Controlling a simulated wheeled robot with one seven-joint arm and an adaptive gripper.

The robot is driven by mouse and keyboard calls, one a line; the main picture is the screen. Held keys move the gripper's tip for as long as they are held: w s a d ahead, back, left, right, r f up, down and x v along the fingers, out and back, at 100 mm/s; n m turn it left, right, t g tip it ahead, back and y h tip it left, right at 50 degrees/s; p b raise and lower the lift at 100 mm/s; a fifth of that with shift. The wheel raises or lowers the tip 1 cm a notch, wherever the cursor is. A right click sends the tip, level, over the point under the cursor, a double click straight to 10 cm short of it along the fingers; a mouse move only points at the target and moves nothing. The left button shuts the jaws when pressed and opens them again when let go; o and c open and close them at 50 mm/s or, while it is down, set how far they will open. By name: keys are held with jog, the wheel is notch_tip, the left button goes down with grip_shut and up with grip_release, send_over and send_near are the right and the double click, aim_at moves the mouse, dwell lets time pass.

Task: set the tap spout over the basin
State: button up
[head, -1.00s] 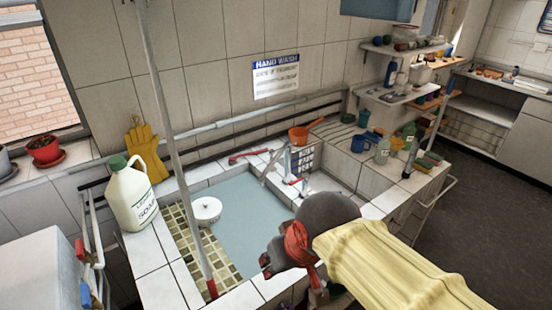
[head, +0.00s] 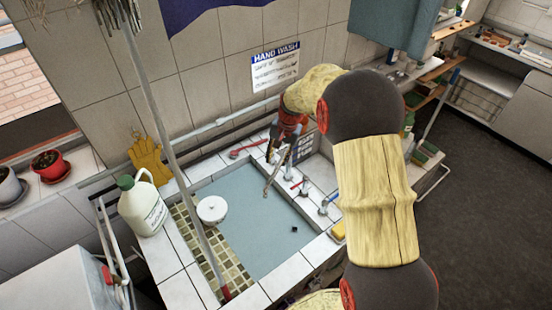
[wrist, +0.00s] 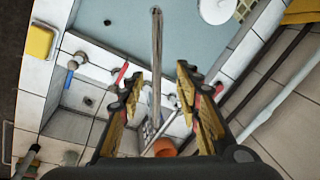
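The tap spout (head: 275,176) is a long grey metal tube by the basin's right side. In the wrist view the spout (wrist: 157,60) runs up between my fingers, its far end against the blue-grey basin floor. My gripper (wrist: 159,76) is open, one finger on each side of the spout, with gaps visible. In the head view my gripper (head: 288,130) is at the spout's wall end, partly hidden by my arm.
Red-handled taps (head: 246,150) and blue-handled taps (head: 329,201) line the tiled ledge near the spout. A white round thing (head: 212,209) sits on the mosaic strip at the basin's left. A soap jug (head: 142,207) and a leaning pole (head: 178,165) stand left. A yellow sponge (head: 338,231) lies right.

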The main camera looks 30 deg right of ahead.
aim_at(275, 172)
jog(key=shift+m, duration=0.4)
jog(key=x, duration=0.3)
jog(key=d+p+x, duration=0.1)
jog(key=x, duration=0.5)
jog(key=shift+w+d+f+p, duration=0.25)
jog(key=shift+f+p, duration=0.1)
jog(key=c, duration=0.4)
grip_shut()
